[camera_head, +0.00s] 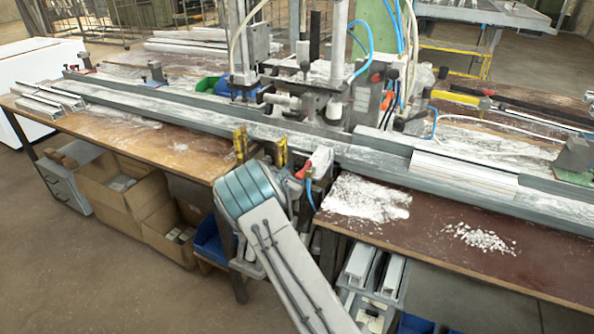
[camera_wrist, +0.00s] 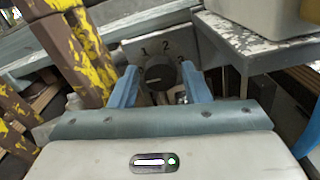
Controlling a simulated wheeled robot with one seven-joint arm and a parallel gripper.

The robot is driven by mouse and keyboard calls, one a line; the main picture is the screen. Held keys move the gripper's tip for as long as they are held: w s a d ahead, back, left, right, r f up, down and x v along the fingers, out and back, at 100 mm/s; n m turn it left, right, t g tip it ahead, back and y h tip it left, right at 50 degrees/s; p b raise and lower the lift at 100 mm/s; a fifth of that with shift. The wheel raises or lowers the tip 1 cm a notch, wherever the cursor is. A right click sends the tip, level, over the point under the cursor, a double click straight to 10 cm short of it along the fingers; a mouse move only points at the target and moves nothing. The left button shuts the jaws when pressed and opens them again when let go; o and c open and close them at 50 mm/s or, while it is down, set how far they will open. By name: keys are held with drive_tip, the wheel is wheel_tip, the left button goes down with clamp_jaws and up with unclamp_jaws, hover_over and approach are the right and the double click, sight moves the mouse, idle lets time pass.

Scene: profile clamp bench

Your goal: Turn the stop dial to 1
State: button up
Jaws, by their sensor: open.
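The stop dial (camera_wrist: 158,76) is a dark round knob on a grey plate (camera_wrist: 130,49) in the wrist view. My gripper (camera_wrist: 159,69) is open, with one blue finger on each side of the dial. I cannot tell whether either finger touches it. In the head view my own arm hides the dial and the fingers.
Yellow-and-brown worn posts (camera_wrist: 82,55) stand close at the left in the wrist view. A grey ledge (camera_wrist: 245,43) bearing a pale box (camera_wrist: 262,14) is at the right. The long profile rail (camera_head: 170,101) runs along the bench behind my arm. A red-handled clamp (camera_head: 303,171) is close by.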

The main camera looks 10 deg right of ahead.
drive_tip(key=shift+c, duration=0.3)
drive_tip(key=c, duration=0.6)
drive_tip(key=shift+c, duration=0.2)
drive_tip(key=shift+f+m+b, duration=0.1)
drive_tip(key=shift+m+b, duration=0.2)
drive_tip(key=shift+b, duration=0.35)
drive_tip(key=m+b, duration=0.1)
drive_tip(key=b, duration=0.2)
drive_tip(key=shift+f+m, duration=0.25)
drive_tip(key=shift+m, duration=0.15)
drive_tip(key=m+b, duration=0.9)
drive_tip(key=b, duration=1)
drive_tip(key=shift+d, duration=0.15)
drive_tip(key=shift+r+m+b, duration=0.2)
drive_tip(key=shift+m+b, duration=0.1)
drive_tip(key=shift+b, duration=0.3)
